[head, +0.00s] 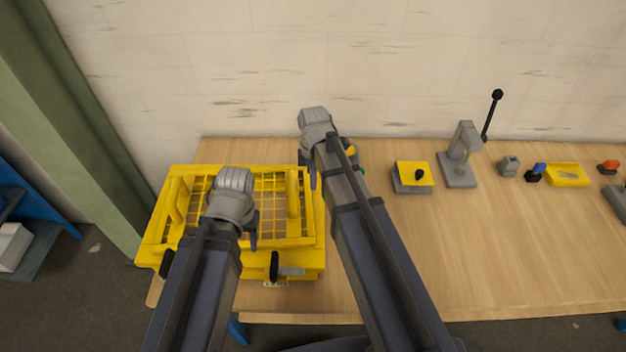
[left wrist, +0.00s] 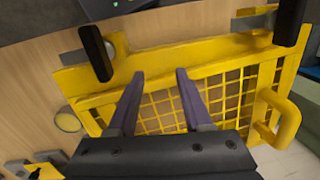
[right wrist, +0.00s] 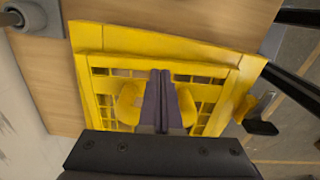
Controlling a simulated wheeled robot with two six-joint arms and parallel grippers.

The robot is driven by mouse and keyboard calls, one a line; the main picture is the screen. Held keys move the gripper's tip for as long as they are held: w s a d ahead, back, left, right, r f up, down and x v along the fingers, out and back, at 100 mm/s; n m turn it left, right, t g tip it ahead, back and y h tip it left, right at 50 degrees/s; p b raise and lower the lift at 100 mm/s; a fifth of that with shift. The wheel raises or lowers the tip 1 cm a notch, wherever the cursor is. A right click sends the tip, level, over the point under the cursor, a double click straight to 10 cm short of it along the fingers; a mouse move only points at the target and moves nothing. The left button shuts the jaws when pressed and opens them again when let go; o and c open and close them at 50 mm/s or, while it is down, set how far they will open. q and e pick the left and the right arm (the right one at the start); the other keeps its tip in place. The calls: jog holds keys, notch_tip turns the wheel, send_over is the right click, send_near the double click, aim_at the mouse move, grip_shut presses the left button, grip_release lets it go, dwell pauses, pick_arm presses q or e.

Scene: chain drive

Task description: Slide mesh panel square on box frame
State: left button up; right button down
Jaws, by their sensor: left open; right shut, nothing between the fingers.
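The yellow mesh panel (head: 280,242) lies on top of the yellow box frame (head: 312,262) at the left end of the table. It has a raised handle on the left (head: 176,200) and one on the right (head: 293,193). My left gripper (head: 250,240) is open and empty above the panel's near part; its parted fingers also show over the mesh in the left wrist view (left wrist: 155,85). My right gripper (head: 312,180) is shut and empty near the panel's far right corner. My left arm hides part of the mesh.
Black knobs (head: 273,265) stand at the box frame's near side. A grey block with a yellow top (head: 414,174) and a grey lever press (head: 460,160) stand to the right. A yellow tray (head: 567,174) is farther right. The table's front right is clear.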

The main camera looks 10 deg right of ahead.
pick_arm(q)
notch_tip(320, 180, up, 10)
jog(key=p, duration=0.9)
pick_arm(e)
notch_tip(320, 180, up, 10)
pick_arm(q)
jog(key=shift+a+f, duration=0.1)
pick_arm(e)
jog(key=shift+a+f, duration=0.1)
